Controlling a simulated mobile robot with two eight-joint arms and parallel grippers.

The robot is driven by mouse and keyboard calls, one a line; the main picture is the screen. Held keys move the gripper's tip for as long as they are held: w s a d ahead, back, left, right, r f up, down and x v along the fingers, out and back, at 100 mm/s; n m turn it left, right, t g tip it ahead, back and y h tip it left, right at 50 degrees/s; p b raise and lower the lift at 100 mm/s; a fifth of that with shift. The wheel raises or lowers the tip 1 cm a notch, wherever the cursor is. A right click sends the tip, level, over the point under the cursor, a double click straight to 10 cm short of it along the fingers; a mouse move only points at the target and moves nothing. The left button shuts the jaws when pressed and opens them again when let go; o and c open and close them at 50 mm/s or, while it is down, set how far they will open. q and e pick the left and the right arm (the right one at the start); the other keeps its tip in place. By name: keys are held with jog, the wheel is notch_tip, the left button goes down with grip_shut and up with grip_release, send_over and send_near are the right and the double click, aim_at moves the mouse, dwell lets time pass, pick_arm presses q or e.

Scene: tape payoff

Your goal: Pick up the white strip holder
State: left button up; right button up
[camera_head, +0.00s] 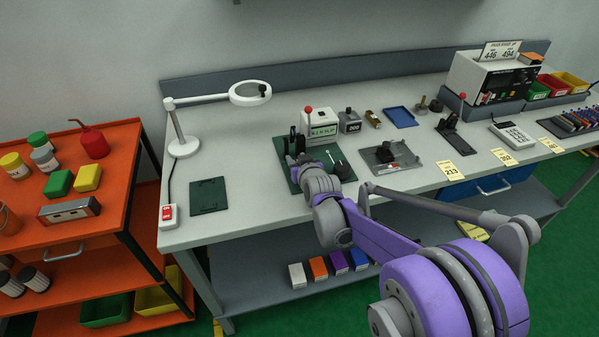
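I cannot tell for certain which thing is the white strip holder. A white box with a red-knobbed lever and a lettered front (320,127) stands on the bench behind a dark green mat (323,154). A small white block (298,276) is at the left end of a row on the lower shelf. My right gripper (294,143) reaches in from the right over the mat's left part, just left of the lettered box. Its dark fingers are small, and the wrist hides part of the mat. I cannot see whether it holds anything. My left gripper is not in view.
A magnifier lamp (183,146) stands at the bench's left. A black-knobbed fixture (386,153) on a grey plate is right of the mat. A flat dark green plate (208,195) lies near the left front edge. An orange trolley (118,190) stands left of the bench.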

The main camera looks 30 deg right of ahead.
jog(key=shift+c, duration=0.2)
grip_shut()
dwell(0.3)
